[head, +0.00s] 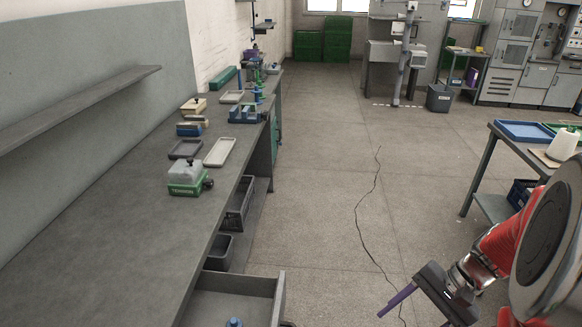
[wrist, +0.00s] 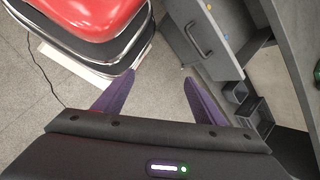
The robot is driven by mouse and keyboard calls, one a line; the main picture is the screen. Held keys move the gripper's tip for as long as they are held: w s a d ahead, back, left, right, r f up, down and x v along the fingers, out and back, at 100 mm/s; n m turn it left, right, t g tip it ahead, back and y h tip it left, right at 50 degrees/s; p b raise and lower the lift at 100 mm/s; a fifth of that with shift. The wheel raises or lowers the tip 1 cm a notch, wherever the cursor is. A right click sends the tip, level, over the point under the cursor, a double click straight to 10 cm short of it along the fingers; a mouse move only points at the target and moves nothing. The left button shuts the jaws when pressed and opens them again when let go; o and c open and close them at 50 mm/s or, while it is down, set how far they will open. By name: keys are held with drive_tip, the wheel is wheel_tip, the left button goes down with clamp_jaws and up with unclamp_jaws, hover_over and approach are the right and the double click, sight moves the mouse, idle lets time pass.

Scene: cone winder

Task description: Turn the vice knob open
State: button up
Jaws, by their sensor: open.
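A blue fixture that looks like the vice (head: 245,113) stands near the front edge of the long grey bench in the head view. Its knob is too small to make out there. My gripper (head: 414,315) is low over the floor at the lower right of the head view, well apart from the bench fixture. In the wrist view my gripper (wrist: 159,80) has its two purple fingers spread, with only floor between them. The vice does not show in the wrist view.
A green and white TENSION unit (head: 186,178) with a black knob stands on the bench (head: 110,235). An open drawer (head: 235,300) juts out below, also seen in the wrist view (wrist: 193,37). A side table (head: 487,165) stands at right. The floor between is clear except a thin cable.

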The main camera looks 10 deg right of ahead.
drive_tip(key=w+a+r+n+t+h, duration=0.1)
drive_tip(key=a+r+n+t+h, duration=0.4)
drive_tip(key=a+r+n, duration=0.7)
wheel_tip(320, 180, up, 3)
drive_tip(key=a+h, duration=0.1)
drive_tip(key=a, duration=0.1)
drive_tip(key=shift+a, duration=0.35)
drive_tip(key=shift+w+r, duration=0.1)
drive_tip(key=shift+c, duration=0.6)
